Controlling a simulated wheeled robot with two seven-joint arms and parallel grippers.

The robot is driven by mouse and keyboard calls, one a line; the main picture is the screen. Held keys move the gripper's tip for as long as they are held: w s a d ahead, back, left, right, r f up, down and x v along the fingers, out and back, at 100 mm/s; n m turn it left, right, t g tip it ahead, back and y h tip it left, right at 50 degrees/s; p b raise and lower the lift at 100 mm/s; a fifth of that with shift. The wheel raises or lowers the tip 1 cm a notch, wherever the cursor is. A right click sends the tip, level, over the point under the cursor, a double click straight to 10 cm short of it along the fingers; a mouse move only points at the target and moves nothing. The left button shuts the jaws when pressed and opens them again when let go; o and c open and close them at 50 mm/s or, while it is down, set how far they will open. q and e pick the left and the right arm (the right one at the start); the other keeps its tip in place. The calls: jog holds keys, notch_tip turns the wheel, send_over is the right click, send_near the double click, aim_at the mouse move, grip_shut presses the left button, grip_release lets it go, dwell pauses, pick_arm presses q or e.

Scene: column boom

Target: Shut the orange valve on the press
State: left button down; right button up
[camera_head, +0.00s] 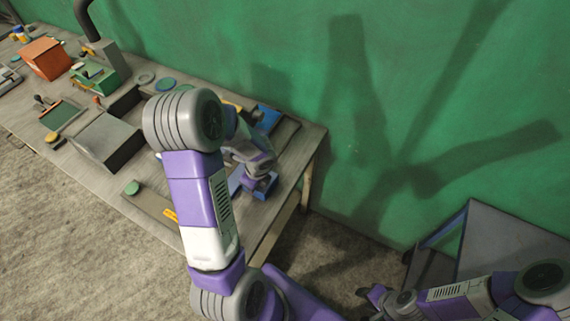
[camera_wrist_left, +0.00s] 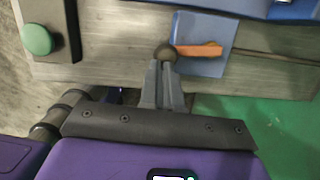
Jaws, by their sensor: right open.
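The orange valve handle (camera_wrist_left: 198,50) lies across a pale blue block (camera_wrist_left: 203,62) in the left wrist view, with a dark round knob (camera_wrist_left: 165,53) at its left end. My left gripper (camera_wrist_left: 162,66) has its two grey fingertips right at that knob, with little gap between them. I cannot tell whether they grip it. In the head view my left gripper (camera_head: 258,184) is at the blue block on the bench's right end, and the orange handle is not clear there. My right gripper (camera_head: 364,303) is open and empty at the bottom, away from the bench.
A green round button (camera_wrist_left: 37,39) on a dark box is left of the valve; it also shows in the head view (camera_head: 131,188). The grey bench (camera_head: 150,232) holds trays and boxes farther left. A green wall (camera_head: 400,100) stands behind. A grey-topped stand (camera_head: 500,245) is at right.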

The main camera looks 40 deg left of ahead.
pick_arm(q)
jog(key=d+r+p, duration=0.2)
jog(key=d+r, duration=0.4)
jog(key=r, duration=0.5)
jog(key=shift+w, duration=0.3)
jog(key=s+d+f+n+h+b, duration=0.2)
jog(key=d+f+n+b, duration=0.2)
jog(key=f, duration=0.7)
jog(key=s+d+f+n+h+b, duration=0.2)
jog(key=d+f+n+b, duration=0.2)
jog(key=d+f+n, duration=0.5)
jog(key=s+d+f+n+h+b, duration=0.2)
jog(key=d+f+n, duration=0.5)
jog(key=f, duration=0.8)
jog(key=shift+d+t+h+b, duration=0.4)
jog(key=shift+d+b, duration=0.5)
jog(key=shift+d, duration=0.1)
